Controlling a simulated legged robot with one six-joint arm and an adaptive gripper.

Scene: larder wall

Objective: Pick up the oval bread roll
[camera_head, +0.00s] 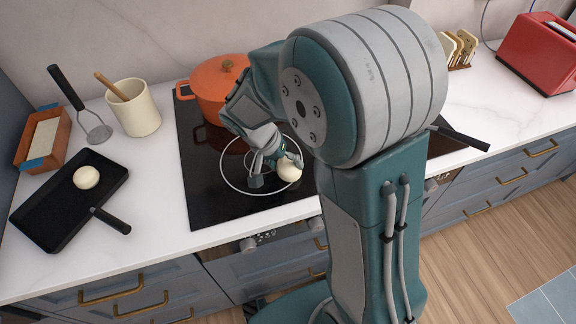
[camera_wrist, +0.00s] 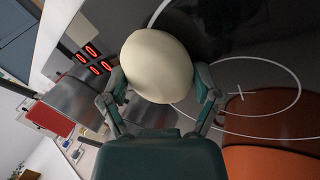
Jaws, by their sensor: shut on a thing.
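A pale oval bread roll (camera_head: 289,168) is between the fingers of my gripper (camera_head: 272,170), over the black cooktop. In the wrist view the roll (camera_wrist: 158,66) fills the space between the two fingertips (camera_wrist: 162,84), with a finger touching each side. My gripper is shut on it. The head view does not show clearly whether the roll touches the cooktop or is held just above it. My arm hides part of the cooktop and the area behind it.
An orange pot (camera_head: 214,88) stands behind my gripper on the cooktop (camera_head: 215,205). To the left are a black pan (camera_head: 50,215) with another pale roll (camera_head: 86,177), a cream crock (camera_head: 134,108), a masher (camera_head: 98,130) and a wooden box (camera_head: 28,158). A red toaster (camera_head: 540,52) is far right.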

